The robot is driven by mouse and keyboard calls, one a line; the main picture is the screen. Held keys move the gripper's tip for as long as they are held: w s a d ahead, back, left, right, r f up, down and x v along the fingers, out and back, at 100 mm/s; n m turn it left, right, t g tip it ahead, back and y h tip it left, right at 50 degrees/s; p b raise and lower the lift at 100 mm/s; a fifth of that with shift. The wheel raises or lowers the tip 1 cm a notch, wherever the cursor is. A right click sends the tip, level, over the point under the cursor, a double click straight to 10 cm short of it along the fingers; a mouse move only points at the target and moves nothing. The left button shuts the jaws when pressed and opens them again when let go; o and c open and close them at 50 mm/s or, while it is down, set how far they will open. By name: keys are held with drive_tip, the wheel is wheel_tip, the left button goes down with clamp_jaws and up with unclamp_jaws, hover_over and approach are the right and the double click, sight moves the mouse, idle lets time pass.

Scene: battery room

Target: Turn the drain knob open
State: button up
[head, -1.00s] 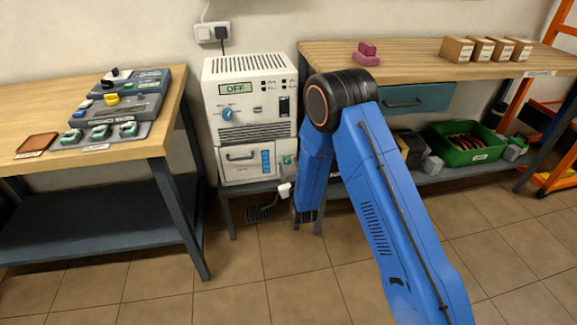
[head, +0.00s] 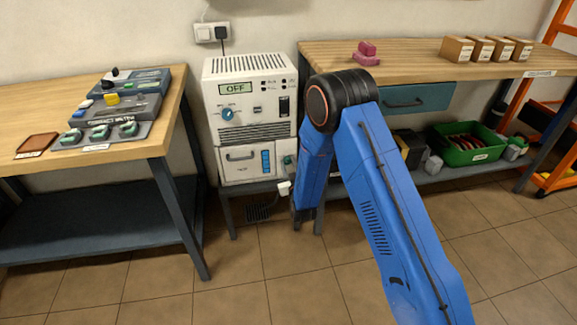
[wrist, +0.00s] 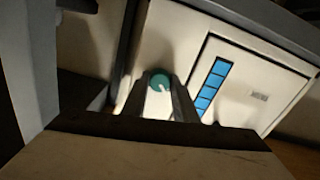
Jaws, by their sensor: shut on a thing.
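The drain knob is a small round teal knob with a pale pointer; it shows between my fingertips in the wrist view (wrist: 160,80). In the head view the knob (head: 287,160) is at the lower right of the white unit's front and is partly covered. My gripper (wrist: 161,98) is shut on the knob, one finger on each side. In the head view my blue arm hides most of the gripper. The white unit (head: 232,172) also has a blue level window (head: 266,161), seen as a blue strip in the wrist view (wrist: 212,86).
A larger white device (head: 250,125) with an OFF display sits on top of the unit. A white spout (head: 284,188) hangs below the knob. A wooden bench (head: 20,110) stands left, another (head: 420,60) right. The floor in front is clear.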

drive_tip(key=m, duration=0.4)
drive_tip(key=shift+m, duration=0.3)
drive_tip(key=m, duration=0.4)
drive_tip(key=shift+m, duration=0.3)
drive_tip(key=m, duration=0.4)
drive_tip(key=shift+m, duration=2)
drive_tip(key=o, duration=1.1)
drive_tip(key=shift+c, duration=0.2)
drive_tip(key=shift+s, duration=0.1)
drive_tip(key=v, duration=1.7)
